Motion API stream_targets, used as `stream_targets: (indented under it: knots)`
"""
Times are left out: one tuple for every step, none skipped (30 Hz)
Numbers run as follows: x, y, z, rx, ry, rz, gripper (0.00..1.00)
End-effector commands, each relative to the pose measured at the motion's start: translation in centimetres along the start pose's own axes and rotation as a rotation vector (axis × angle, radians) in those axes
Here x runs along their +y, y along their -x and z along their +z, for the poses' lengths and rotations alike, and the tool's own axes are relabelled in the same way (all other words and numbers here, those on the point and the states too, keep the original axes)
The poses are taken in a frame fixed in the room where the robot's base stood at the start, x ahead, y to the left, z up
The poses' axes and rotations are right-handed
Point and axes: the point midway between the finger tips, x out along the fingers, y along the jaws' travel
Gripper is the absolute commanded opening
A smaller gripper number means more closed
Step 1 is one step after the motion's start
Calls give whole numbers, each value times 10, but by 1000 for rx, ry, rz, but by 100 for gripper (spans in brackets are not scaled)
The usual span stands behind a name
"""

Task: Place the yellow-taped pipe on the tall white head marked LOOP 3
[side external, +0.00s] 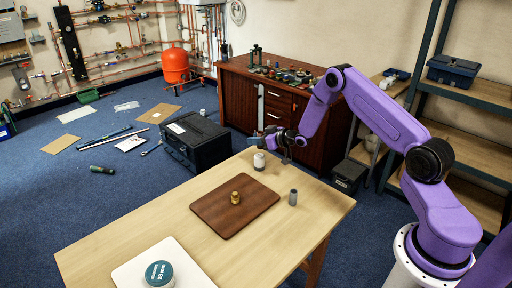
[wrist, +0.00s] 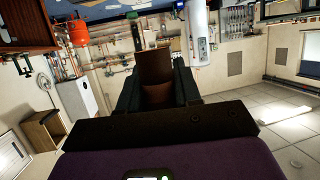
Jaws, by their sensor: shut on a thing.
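My gripper (side external: 270,138) is at the far edge of the wooden table, just above and right of a small white cylinder (side external: 259,161). In the wrist view its dark jaws (wrist: 157,95) are shut on a brown, copper-toned pipe (wrist: 155,68). No yellow tape can be made out on this pipe. The pipe is too small to tell apart from the gripper in the side view. The white cylinder stands upright on the table. No LOOP 3 lettering is readable, so I cannot tell whether it is the tall white head.
A brass fitting (side external: 235,198) stands on a brown board (side external: 212,212). A grey cylinder (side external: 293,197) stands right of it. A teal-topped tin (side external: 159,273) sits on a white board (side external: 190,262) in front. A wooden cabinet (side external: 238,98) and black toolbox (side external: 194,140) are behind.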

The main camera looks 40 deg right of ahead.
Motion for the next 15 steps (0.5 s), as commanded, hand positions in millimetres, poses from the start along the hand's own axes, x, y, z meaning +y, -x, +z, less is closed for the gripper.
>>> stream_targets:
  knots:
    - [1,-2,1,0,0,0,4]
    - [1,-3,2,0,0,0,4]
    - [2,-5,3,0,0,0,4]
    - [2,-7,5,-1,0,0,4]
    - [3,-10,7,-1,0,0,4]
    - [3,-11,13,-3,-1,0,4]
    - [3,-12,18,-3,-2,0,4]
    - [3,-14,21,-2,-1,1,4]
    - [3,-15,25,-2,-2,1,4]
    - [3,-16,28,-1,-2,1,4]
    - [3,-17,30,-1,-2,1,4]
    - [3,-18,32,0,-1,1,4]
    - [3,-18,33,1,-1,1,4]
    - [3,-19,34,1,-1,1,4]
    - [3,-19,34,1,-1,1,4]
